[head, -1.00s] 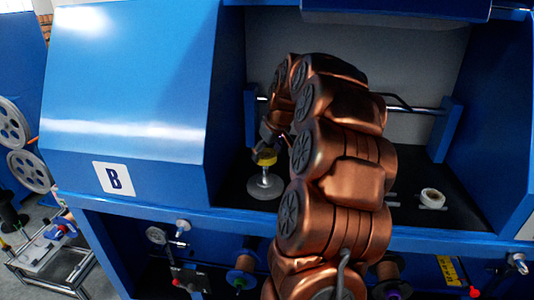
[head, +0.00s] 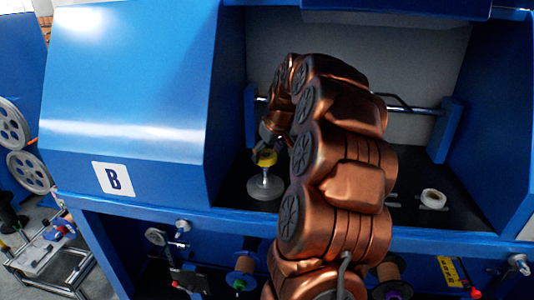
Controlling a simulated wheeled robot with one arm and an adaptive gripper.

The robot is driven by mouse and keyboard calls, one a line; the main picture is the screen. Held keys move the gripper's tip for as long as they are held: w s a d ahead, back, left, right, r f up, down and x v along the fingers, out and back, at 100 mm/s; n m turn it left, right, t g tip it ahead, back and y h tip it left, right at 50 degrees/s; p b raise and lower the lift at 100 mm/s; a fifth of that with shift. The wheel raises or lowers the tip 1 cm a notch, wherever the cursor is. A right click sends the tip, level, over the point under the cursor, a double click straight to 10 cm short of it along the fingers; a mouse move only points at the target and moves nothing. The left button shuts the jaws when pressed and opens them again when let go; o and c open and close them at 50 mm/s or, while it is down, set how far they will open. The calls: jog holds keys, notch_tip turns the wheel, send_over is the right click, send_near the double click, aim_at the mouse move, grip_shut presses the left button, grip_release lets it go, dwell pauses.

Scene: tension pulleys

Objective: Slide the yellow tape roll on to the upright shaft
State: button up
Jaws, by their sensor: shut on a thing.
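The yellow tape roll (head: 266,158) is in my gripper (head: 265,155), at the left of the dark bay in the head view. The gripper is shut on it. The upright shaft (head: 265,175) is pale and thin and stands on a round grey base (head: 265,189) on the bay floor. The roll is at the top of the shaft as seen from here. I cannot tell whether the shaft passes through its hole. My copper arm hides part of the bay to the right of the shaft.
A white tape roll (head: 433,199) lies on the bay floor at the right. A horizontal metal bar (head: 415,108) crosses the back. Spools hang below the front edge.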

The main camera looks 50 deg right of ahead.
aim_at(268, 172)
jog(key=shift+f, duration=0.15)
jog(key=shift+f+b, duration=0.7)
jog(key=shift+f, duration=0.1)
jog(key=shift+f+b, duration=0.75)
jog(key=shift+f, duration=0.1)
dwell(0.6)
jog(key=shift+f+b, duration=0.7)
jog(key=shift+f, duration=0.35)
jog(key=shift+f+b, duration=0.85)
jog(key=shift+f, duration=0.3)
dwell(1.1)
jog(key=o, duration=1.2)
jog(key=v, duration=1.2)
jog(key=shift+w, duration=0.1)
